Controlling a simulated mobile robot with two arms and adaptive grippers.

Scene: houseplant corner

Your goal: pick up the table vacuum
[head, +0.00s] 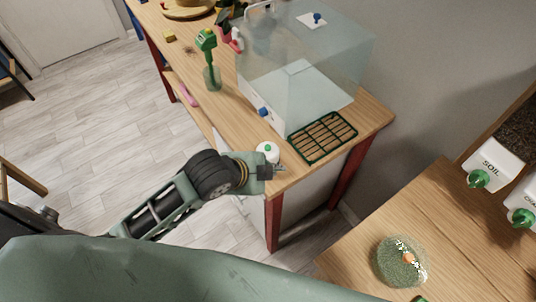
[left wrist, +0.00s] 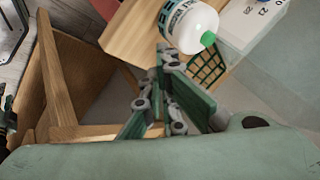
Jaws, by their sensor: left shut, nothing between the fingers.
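A small white round thing with a green button on top, which looks like the table vacuum (head: 267,151), stands near the front end of the wooden table. In the left wrist view it shows larger at the top, as a white body (left wrist: 187,25) with a dark lettered band and a green knob. My left gripper (head: 280,171) is just in front of it in the head view, near the table's end, shut and empty. In the left wrist view the gripper's linked fingers (left wrist: 168,62) point towards the vacuum, apart from it. My right gripper is not in view.
A green wire rack (head: 323,137) and a clear glass case (head: 305,65) stand behind the vacuum.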

